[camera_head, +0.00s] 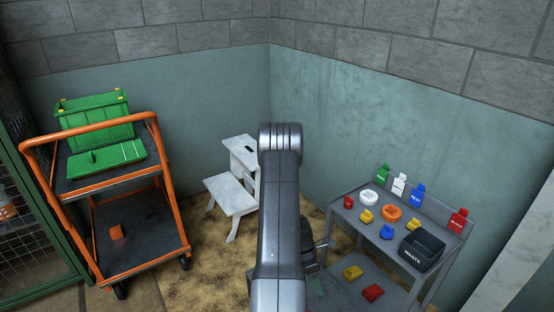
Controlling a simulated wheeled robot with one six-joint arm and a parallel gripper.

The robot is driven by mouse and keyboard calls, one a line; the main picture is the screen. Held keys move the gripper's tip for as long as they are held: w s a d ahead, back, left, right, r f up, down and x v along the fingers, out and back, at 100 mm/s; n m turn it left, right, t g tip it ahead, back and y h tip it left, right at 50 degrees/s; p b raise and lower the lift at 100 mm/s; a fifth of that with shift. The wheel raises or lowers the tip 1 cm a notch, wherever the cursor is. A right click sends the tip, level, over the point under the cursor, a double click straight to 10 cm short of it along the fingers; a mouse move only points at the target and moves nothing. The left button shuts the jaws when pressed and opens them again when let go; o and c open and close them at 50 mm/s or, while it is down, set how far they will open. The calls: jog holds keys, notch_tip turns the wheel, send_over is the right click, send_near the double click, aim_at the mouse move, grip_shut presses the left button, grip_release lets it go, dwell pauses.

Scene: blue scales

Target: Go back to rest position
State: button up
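My arm (281,215) rises through the middle of the head view, bent at a rounded joint at its top. Dark parts that seem to belong to my gripper (314,262) show just right of the arm, low in the picture. The arm hides most of them.
An orange-framed cart (155,117) stands left with a green crate (95,118) on top. A white step stool (232,193) is behind my arm. Right, a grey table (350,214) holds bottles, rings, small blocks and a black waste bin (422,249). Walls close the corner.

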jog(key=w+a+r+n+t+h+p, duration=0.1)
jog(key=w+r+n+t+h+p, duration=0.2)
jog(key=w+r+n+h+p, duration=0.2)
jog(key=shift+r+n+h, duration=1.9)
jog(key=shift+r+n, duration=0.1)
jog(key=shift+r, duration=1.9)
